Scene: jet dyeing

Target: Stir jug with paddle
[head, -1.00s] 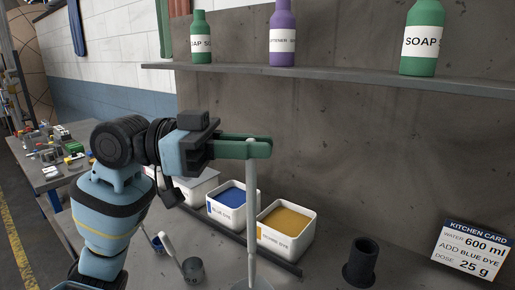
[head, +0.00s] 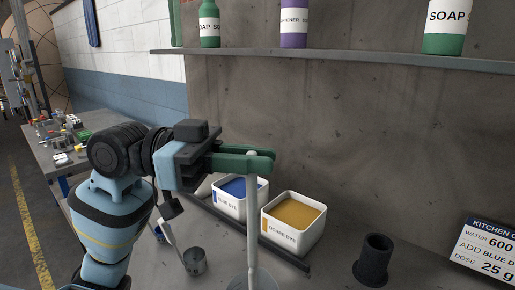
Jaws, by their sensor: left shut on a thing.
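My left gripper (head: 262,158), with green fingers, is shut on the top of a pale grey paddle (head: 252,215). The paddle hangs nearly upright below the fingers. Its lower end goes down to a clear jug (head: 262,281) at the bottom edge of the head view. Only the jug's upper part shows, so its contents and the paddle's tip are hard to make out. My right gripper is not in view.
Behind the paddle stand a blue dye tub (head: 228,207) and an ochre dye tub (head: 285,241). A grey cup (head: 194,262) is left of the jug. A dark cylinder (head: 373,262) and a kitchen card (head: 488,250) are on the right. A shelf (head: 350,56) with bottles hangs above.

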